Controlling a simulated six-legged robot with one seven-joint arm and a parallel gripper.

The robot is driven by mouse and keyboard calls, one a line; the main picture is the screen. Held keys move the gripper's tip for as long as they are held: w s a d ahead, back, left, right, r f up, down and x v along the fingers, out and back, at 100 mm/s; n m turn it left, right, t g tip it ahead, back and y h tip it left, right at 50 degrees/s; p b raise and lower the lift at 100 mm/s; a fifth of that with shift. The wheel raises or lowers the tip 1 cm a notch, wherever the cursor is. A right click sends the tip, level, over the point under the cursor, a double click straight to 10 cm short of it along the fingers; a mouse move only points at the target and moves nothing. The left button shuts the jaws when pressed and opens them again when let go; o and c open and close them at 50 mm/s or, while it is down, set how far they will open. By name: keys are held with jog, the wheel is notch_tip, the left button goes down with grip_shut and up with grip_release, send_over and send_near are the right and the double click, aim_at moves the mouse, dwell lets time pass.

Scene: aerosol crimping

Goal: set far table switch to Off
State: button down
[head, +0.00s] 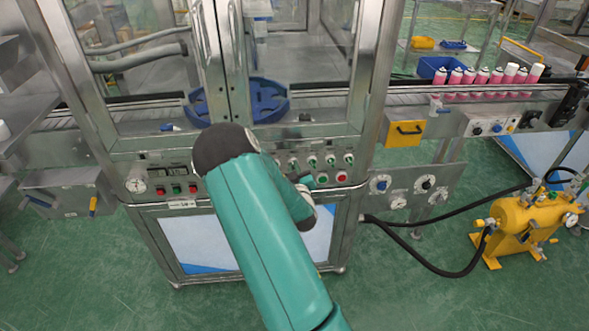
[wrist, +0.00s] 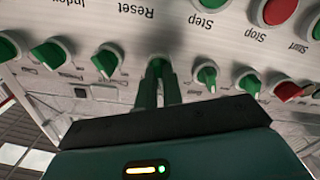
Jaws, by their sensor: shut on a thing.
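In the wrist view, my gripper (wrist: 158,84) has its two dark green fingers closed on a green switch knob (wrist: 158,65) on a light grey panel (wrist: 150,28). The fingers cover part of this knob, so its exact pointing direction is hard to tell. The small label by it is hidden or unreadable, so I cannot tell whether it is the far table switch.
Similar green knobs stand close on both sides, one to the left (wrist: 105,62) and one to the right (wrist: 207,78). A red button (wrist: 278,10) and a red knob (wrist: 288,91) are at the right. In the head view, a yellow tank (head: 530,225) with black hoses stands at the right.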

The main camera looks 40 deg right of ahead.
jog(key=shift+n, duration=0.7)
jog(key=c, duration=1.6)
grip_release()
jog(key=shift+s+a, duration=0.1)
jog(key=shift+o, duration=0.3)
jog(key=v, duration=1.3)
jog(key=shift+s+a, duration=0.25)
jog(key=shift+a, duration=0.05)
